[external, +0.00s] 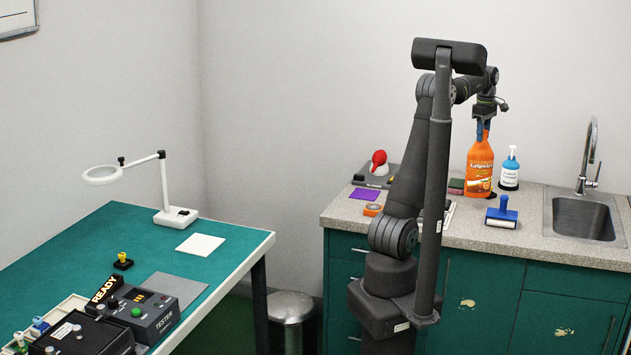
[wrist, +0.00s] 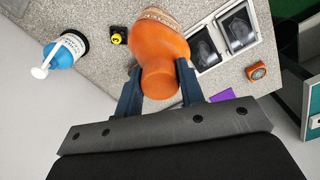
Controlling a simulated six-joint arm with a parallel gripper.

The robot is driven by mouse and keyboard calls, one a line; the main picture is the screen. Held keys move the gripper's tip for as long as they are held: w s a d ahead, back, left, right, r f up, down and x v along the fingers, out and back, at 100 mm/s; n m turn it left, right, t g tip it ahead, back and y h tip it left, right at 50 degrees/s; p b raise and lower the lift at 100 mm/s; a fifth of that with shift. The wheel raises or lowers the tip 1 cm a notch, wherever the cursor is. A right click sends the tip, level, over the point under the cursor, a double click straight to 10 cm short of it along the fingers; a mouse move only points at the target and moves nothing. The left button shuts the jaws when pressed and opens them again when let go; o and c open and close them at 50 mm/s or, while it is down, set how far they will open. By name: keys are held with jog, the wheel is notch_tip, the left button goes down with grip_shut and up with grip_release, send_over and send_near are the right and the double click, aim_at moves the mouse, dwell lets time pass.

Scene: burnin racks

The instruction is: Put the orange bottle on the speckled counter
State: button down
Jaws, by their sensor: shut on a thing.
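The orange bottle (external: 479,168) is upright at the back of the speckled counter (external: 345,208), and its base appears to be at the counter surface; I cannot tell whether it bears fully on it. My gripper (external: 484,127) is above it, pointing down, with its fingers at the bottle's neck. In the wrist view the orange bottle (wrist: 160,45) lies between the two dark blue fingers of my gripper (wrist: 160,95), which is shut on it. The speckled counter (wrist: 105,85) shows below the bottle.
A white and blue pump bottle (external: 510,170) stands right of the orange bottle. A sink (external: 583,218) is at the right. A green table (external: 130,232) stands apart.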

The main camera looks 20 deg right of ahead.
aim_at(482, 144)
jog(key=shift+f, duration=2.25)
jog(key=c, duration=0.9)
grip_release()
jog(key=shift+f, duration=0.2)
jog(key=shift+c, duration=0.2)
jog(key=shift+r, duration=0.1)
notch_tip(482, 144, up, 12)
jog(key=shift+r, duration=0.1)
